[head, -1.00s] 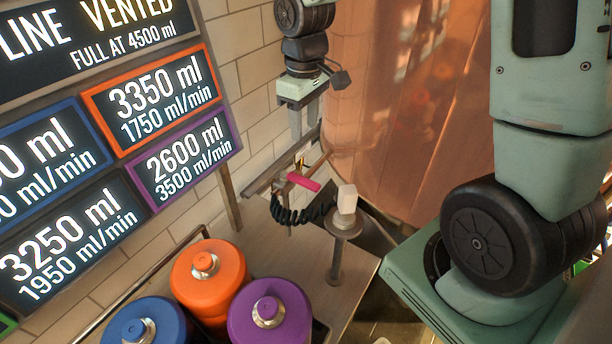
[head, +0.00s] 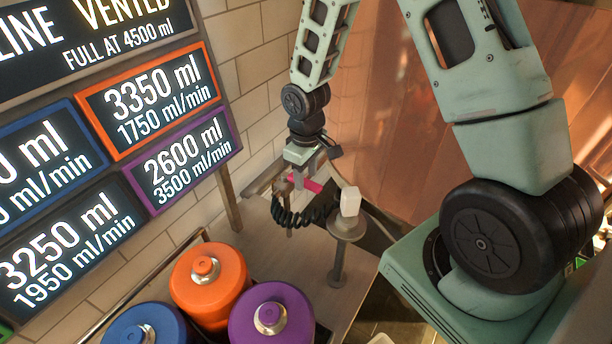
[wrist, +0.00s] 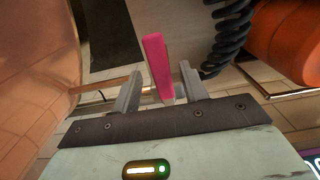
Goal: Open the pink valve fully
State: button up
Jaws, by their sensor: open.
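The pink valve handle (head: 313,185) sits on the pipe by the brick wall, beside the copper vessel. In the wrist view the pink handle (wrist: 157,66) stands between the two open fingers, with a gap on either side. My gripper (head: 305,178) is over the valve in the head view and hides part of the handle. The gripper also shows in the wrist view (wrist: 158,88), open and empty.
A black coiled hose (head: 290,212) hangs below the valve. A white block (head: 350,201) tops a round stand (head: 346,228) to the right. Orange (head: 225,290), purple (head: 280,325) and blue (head: 135,328) kegs stand in front. A purple-framed screen (head: 185,160) reads 2600 ml, 3500 ml/min.

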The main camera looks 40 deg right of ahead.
jog(key=shift+f, duration=0.55)
grip_shut()
